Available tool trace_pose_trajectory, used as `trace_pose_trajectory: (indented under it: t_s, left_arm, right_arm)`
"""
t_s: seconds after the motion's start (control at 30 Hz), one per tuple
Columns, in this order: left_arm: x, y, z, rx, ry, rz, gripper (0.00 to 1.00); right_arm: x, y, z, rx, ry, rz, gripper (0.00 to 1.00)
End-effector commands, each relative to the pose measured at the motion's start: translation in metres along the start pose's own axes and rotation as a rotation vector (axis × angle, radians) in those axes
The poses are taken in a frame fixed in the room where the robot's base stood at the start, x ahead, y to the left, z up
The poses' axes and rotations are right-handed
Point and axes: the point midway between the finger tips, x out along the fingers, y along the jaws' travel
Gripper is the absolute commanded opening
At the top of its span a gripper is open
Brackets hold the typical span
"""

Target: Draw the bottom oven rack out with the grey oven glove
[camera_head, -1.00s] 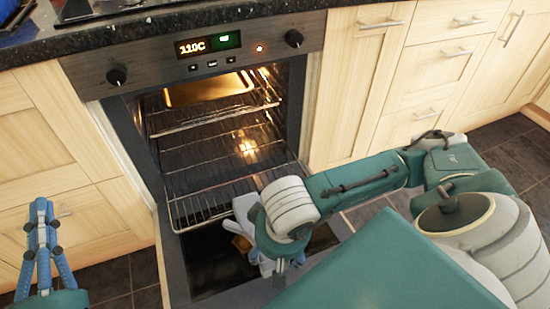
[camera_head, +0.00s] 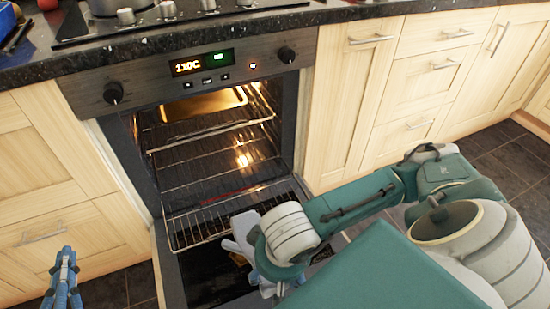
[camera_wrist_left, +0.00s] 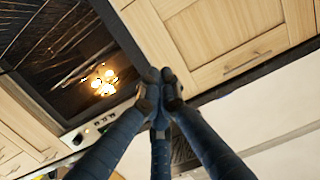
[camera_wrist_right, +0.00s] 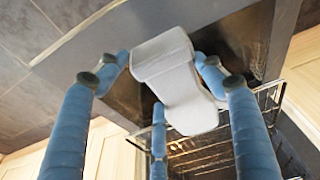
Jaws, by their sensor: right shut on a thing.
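The bottom oven rack (camera_head: 205,226) is a wire shelf reaching out of the open oven (camera_head: 210,150), its front over the lowered door. The grey oven glove (camera_head: 241,232) is pale grey and sits at the right part of the rack's front edge. My right gripper (camera_wrist_right: 160,78) is shut on the glove, which shows between its fingers in the right wrist view (camera_wrist_right: 178,85). In the head view my right arm hides most of that gripper. Whether the glove touches the rack is unclear. My left gripper (camera_head: 64,262) is empty, fingertips together, left of the oven.
The lowered oven door (camera_head: 205,285) lies below the rack. A tray (camera_head: 205,104) rests on a higher rack inside the lit oven. Wooden cabinets stand on both sides, under a dark worktop (camera_head: 340,18) with a hob. Tiled floor is free at right.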

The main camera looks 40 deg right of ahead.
Motion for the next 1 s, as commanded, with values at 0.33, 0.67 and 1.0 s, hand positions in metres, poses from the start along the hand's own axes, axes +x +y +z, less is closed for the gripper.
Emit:
trace_pose_trajectory:
  t_s: [0.33, 0.67, 1.0]
  left_arm:
    - [-0.006, -0.004, 0.030, 0.002, -0.136, -0.008, 0.00]
    - [-0.011, -0.006, 0.049, 0.002, -0.217, -0.013, 0.00]
    - [-0.012, -0.006, 0.051, 0.002, -0.226, -0.013, 0.00]
  right_arm:
    - [-0.002, -0.001, 0.005, -0.001, -0.002, -0.001, 0.39]
    - [-0.002, -0.001, 0.008, -0.001, 0.000, -0.001, 0.39]
    - [-0.003, -0.001, 0.007, -0.001, 0.000, -0.001, 0.39]
